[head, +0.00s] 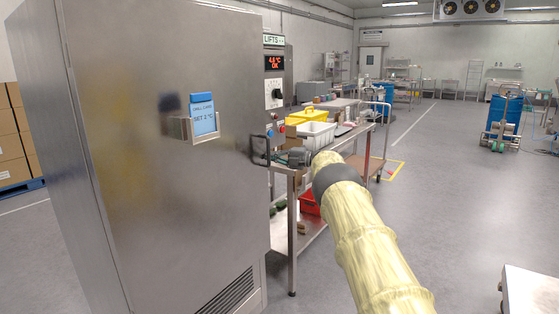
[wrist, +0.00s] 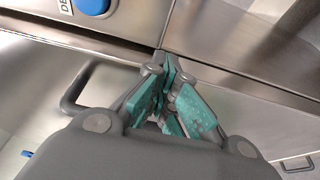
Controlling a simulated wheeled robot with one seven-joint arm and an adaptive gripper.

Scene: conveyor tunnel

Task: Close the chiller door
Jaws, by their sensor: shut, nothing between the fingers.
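The chiller (head: 150,220) is a tall stainless steel cabinet at the left of the head view. Its broad front carries a blue-topped "SET 2 °C" card (head: 203,115) and a low vent. A dark bar handle (head: 260,151) stands at the front's right edge; a dark handle (wrist: 75,88) also shows left of the fingers in the wrist view. My gripper (head: 289,156) is just right of the handle. In the wrist view its teal fingers (wrist: 168,70) are together and empty, pointing at a seam between steel panels. Whether they touch steel, and how far the door is open, I cannot tell.
A control panel (head: 274,75) with a red display and dial stands right of the chiller front. A steel trolley (head: 291,235) with crates is behind my gripper. Blue drums are farther right. The floor (head: 450,200) at the right is mostly open.

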